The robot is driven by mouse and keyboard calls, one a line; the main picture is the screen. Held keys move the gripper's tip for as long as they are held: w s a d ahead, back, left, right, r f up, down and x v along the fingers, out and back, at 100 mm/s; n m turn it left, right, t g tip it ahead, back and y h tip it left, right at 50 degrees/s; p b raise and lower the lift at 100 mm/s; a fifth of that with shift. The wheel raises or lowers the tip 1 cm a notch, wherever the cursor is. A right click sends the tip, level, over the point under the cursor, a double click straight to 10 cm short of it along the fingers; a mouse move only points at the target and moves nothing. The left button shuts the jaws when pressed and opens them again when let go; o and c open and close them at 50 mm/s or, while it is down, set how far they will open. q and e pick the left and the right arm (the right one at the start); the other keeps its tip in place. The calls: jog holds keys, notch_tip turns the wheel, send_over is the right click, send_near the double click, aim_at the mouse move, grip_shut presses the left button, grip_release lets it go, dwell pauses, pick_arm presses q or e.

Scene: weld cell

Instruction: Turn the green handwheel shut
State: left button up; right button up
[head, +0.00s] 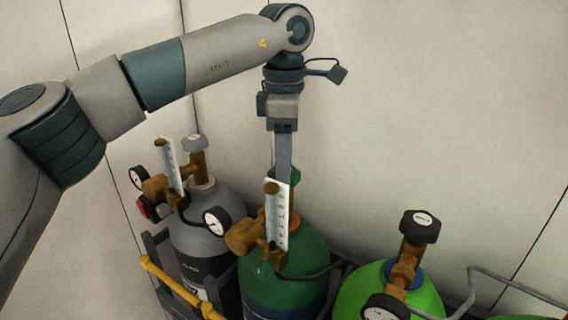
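The green handwheel (294,177) sits on top of the dark green cylinder (297,262), mostly hidden behind my gripper finger and a flow meter tube. My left gripper (283,171) comes in from the left and points straight down at the handwheel. I see its fingers edge-on, as one grey bar. The fingertips reach the height of the handwheel and are partly hidden by the tube. I cannot tell whether they touch the wheel or how far apart they are. My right gripper is out of view.
A flow meter (277,215) stands in front of the dark green valve. A grey cylinder (205,215) with gauges is at left, a bright green cylinder (350,298) with a black handwheel (420,226) at right. A yellow bar (172,284) runs in front. Plain walls close the back.

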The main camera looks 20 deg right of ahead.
pick_arm(q)
jog(key=shift+r+m, duration=0.15)
jog(key=shift+m, duration=0.25)
jog(key=o, duration=1)
jog(key=shift+o, duration=0.2)
jog(key=shift+r+b, duration=0.4)
jog(key=shift+r, duration=0.25)
notch_tip(320, 180, up, 11)
jog(key=b, duration=0.1)
jog(key=shift+f+b, duration=0.2)
jog(key=shift+b, duration=0.1)
jog(key=shift+w+d, duration=0.1)
